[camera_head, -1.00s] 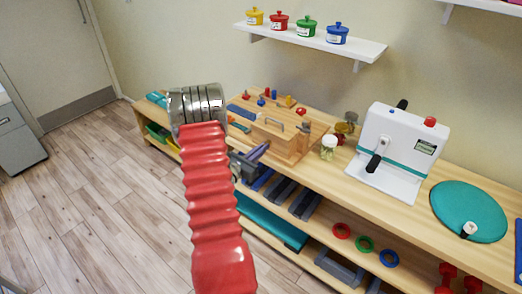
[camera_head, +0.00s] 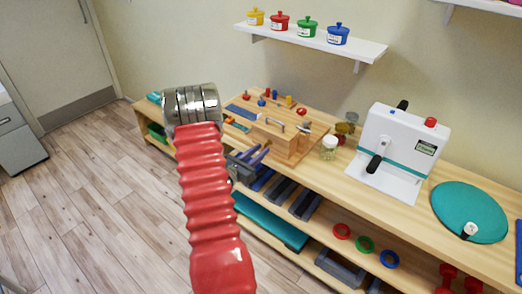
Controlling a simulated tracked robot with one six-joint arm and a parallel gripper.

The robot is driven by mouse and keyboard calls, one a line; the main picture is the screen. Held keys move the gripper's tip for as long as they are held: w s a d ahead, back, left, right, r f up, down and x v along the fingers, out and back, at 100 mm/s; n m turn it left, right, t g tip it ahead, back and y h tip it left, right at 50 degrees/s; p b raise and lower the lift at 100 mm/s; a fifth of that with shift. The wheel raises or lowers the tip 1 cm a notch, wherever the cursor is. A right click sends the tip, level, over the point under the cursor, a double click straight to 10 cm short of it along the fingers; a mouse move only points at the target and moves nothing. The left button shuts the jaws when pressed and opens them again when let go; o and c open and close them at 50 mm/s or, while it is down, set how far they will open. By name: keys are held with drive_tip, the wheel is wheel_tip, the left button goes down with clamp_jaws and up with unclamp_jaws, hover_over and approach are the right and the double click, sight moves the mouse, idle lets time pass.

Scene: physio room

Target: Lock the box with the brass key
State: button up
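The wooden box (camera_head: 291,149) stands on the bench left of the middle, with a pale metal handle (camera_head: 275,125) and other small fittings on it. My gripper (camera_head: 264,153) is at the near left side of the box, just in front of the bench edge. Its two purple fingers show apart, with a gap between them, and I see nothing held there. Whether a fingertip touches the box I cannot tell. I cannot make out the brass key or a keyhole at this size; my arm and gripper hide part of the box's near left side.
A clear jar with a white lid (camera_head: 329,147) stands right of the box. A white press-like device (camera_head: 399,152) and a teal disc (camera_head: 469,211) are farther right. A board with coloured pegs (camera_head: 262,103) lies behind.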

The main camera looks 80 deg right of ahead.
drive_tip(key=v, duration=1.2)
drive_tip(key=shift+f, duration=0.15)
idle(0.3)
